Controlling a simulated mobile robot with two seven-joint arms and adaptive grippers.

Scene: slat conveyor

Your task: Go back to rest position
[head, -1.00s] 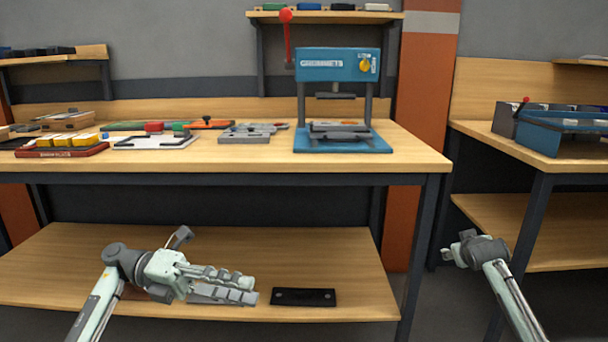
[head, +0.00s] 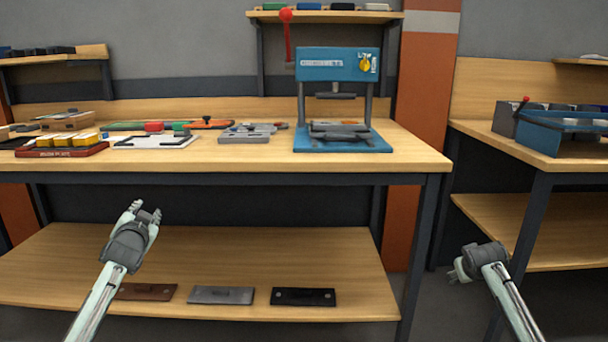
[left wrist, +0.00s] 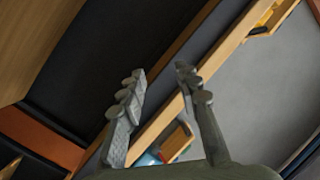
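My left gripper (head: 146,211) is in front of the bench, above the left part of the lower shelf in the head view, with its fingers pointing up and away. In the left wrist view its two fingers (left wrist: 160,75) stand apart with nothing between them. My right gripper (head: 459,272) is at the lower right in the head view, in the gap between the two benches. Its fingers are small and mostly hidden behind its wrist, so its opening does not show.
The lower shelf (head: 240,255) holds a brown plate (head: 147,291), a grey plate (head: 221,295) and a black plate (head: 304,297). The bench top (head: 245,160) above carries a blue press (head: 338,64) and several trays. A second bench (head: 560,160) stands at right.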

